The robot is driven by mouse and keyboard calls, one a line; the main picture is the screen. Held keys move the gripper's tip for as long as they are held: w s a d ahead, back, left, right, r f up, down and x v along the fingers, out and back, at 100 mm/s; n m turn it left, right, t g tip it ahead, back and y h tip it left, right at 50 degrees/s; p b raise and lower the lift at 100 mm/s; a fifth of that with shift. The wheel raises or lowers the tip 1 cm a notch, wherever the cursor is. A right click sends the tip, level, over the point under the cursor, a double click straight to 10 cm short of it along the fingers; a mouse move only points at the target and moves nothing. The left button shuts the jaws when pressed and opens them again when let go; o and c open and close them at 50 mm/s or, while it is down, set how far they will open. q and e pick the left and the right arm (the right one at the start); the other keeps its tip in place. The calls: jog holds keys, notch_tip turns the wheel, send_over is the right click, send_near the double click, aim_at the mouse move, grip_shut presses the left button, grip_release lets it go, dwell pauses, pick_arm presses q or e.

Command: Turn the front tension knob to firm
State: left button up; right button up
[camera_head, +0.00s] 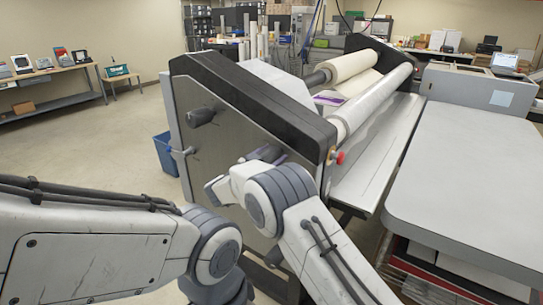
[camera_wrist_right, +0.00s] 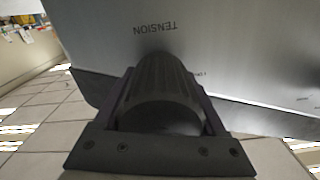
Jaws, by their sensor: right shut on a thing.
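The laminator's grey side panel (camera_head: 235,135) faces me in the head view. In the right wrist view a dark ribbed knob (camera_wrist_right: 160,85) stands out from the panel, below the upside-down word TENSION. My right gripper (camera_wrist_right: 161,100) is shut on this knob, one finger on each side. In the head view my right gripper (camera_head: 266,154) is at the front part of the panel, mostly hidden behind my own wrist. The knob's pointer and most dial marks are hidden or too small to read. My left arm crosses the lower left; its gripper is out of view.
Another dark knob (camera_head: 200,117) sits farther back on the panel, with a small lever (camera_head: 182,152) below it. A grey table (camera_head: 470,175) stands at right, a blue bin (camera_head: 165,153) behind the machine. Floor at left is clear.

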jog(key=shift+f+b, duration=0.15)
jog(key=shift+b, duration=0.35)
jog(key=m+b, duration=0.3)
jog(key=b, duration=0.1)
jog(key=m+b, duration=0.4)
jog(key=b, duration=0.1)
jog(key=m+b, duration=0.4)
jog(key=shift+s+f+b, duration=0.1)
jog(key=shift+f+b, duration=0.15)
jog(key=shift+b, duration=0.15)
jog(key=shift+r+m+b, duration=0.15)
jog(key=shift+m+b, duration=0.95)
jog(key=shift+m, duration=0.1)
jog(key=o, duration=1.3)
jog(key=b+v, duration=0.1)
jog(key=v, duration=0.9)
jog(key=shift+s+b, duration=0.15)
jog(key=shift+b, duration=0.2)
